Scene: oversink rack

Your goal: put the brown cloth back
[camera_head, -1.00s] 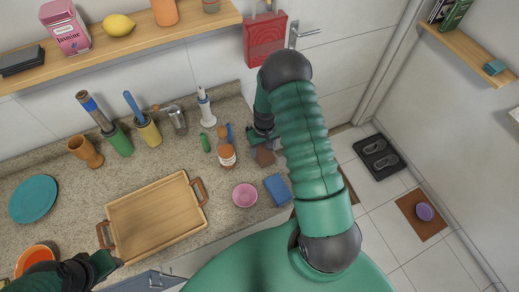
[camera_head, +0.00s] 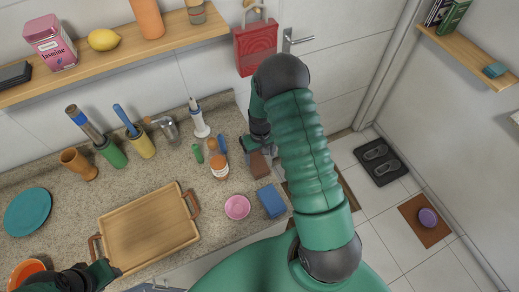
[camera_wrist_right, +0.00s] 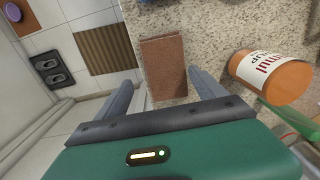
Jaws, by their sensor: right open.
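The brown cloth (camera_head: 260,164) looks like a small folded brown block and lies at the right end of the speckled counter. In the right wrist view the cloth (camera_wrist_right: 164,68) lies ahead of the jaws, roughly in line with the gap between them. My right gripper (camera_wrist_right: 160,86) is open with nothing held; whether its fingertips reach past the cloth's near end is hard to tell. In the head view my right gripper (camera_head: 258,146) is just behind the cloth, partly hidden by my arm. My left gripper (camera_head: 108,272) is at the lower left by the tray, its jaws unclear.
A wooden tray (camera_head: 150,230) fills the counter's middle. A shelf (camera_head: 180,28) runs above. Floor lies beyond the counter's right edge.

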